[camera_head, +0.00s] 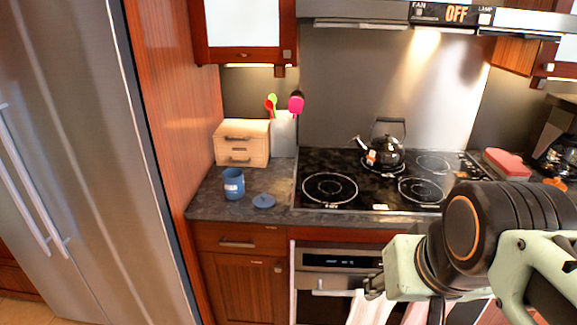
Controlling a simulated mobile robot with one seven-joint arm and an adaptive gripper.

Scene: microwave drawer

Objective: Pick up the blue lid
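The blue lid (264,201) lies flat on the dark countertop, near its front edge and just left of the stove. A blue mug-like container (233,184) stands upright to the left of the lid, apart from it. My gripper (372,287) is at the lower right, in front of the oven and to the right of the lid, well apart from it. Its fingers are small and partly hidden, so I cannot tell whether they are open or shut.
A wooden drawer box (241,143) and a utensil holder (284,134) stand behind the lid. A black kettle (384,149) sits on the stove (330,189). A fridge (85,160) and wood panel bound the left. The counter (212,207) around the lid is mostly clear.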

